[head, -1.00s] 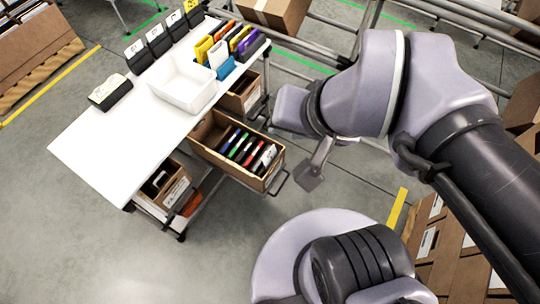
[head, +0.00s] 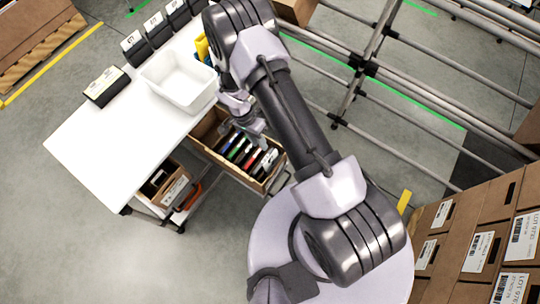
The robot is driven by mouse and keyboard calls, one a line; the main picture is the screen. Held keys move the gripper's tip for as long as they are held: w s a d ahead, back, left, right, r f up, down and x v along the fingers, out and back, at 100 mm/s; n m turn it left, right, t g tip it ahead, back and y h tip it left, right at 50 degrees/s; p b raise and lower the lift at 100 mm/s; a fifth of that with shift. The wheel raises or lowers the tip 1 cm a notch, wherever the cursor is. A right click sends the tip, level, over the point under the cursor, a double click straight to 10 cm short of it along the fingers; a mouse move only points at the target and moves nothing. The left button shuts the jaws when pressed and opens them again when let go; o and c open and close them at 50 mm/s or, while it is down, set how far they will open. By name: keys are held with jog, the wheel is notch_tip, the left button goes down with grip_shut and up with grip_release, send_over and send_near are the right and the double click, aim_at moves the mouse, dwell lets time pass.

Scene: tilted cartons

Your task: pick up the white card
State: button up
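A tilted brown carton (head: 208,143) on the cart's side holds several thin upright cards in a row. Blue, green and red ones show, and a pale, white-looking card (head: 269,160) stands at the carton's right end. My gripper (head: 258,128) is above the carton's far side, over the back of the row, apart from the white card as far as I can tell. It is small and partly hidden by my wrist, so whether its fingers are open or shut is unclear. I see nothing held in it.
The white cart top (head: 95,140) bears an empty white bin (head: 180,82), a black-and-white box (head: 106,87) and several black holders (head: 155,32). A lower carton (head: 165,190) sits beneath. Metal rails (head: 395,95) stand right; stacked cartons (head: 470,240) lie lower right.

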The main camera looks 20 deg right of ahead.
aim_at(270, 157)
jog(key=b+x, duration=0.1)
jog(key=x, duration=0.3)
jog(key=b+x, duration=0.1)
jog(key=x, duration=0.3)
jog(key=d+b+x, duration=0.1)
jog(key=b+x, duration=0.1)
jog(key=x, duration=0.2)
jog(key=shift+w+f, duration=0.1)
jog(key=shift+w, duration=0.2)
grip_shut()
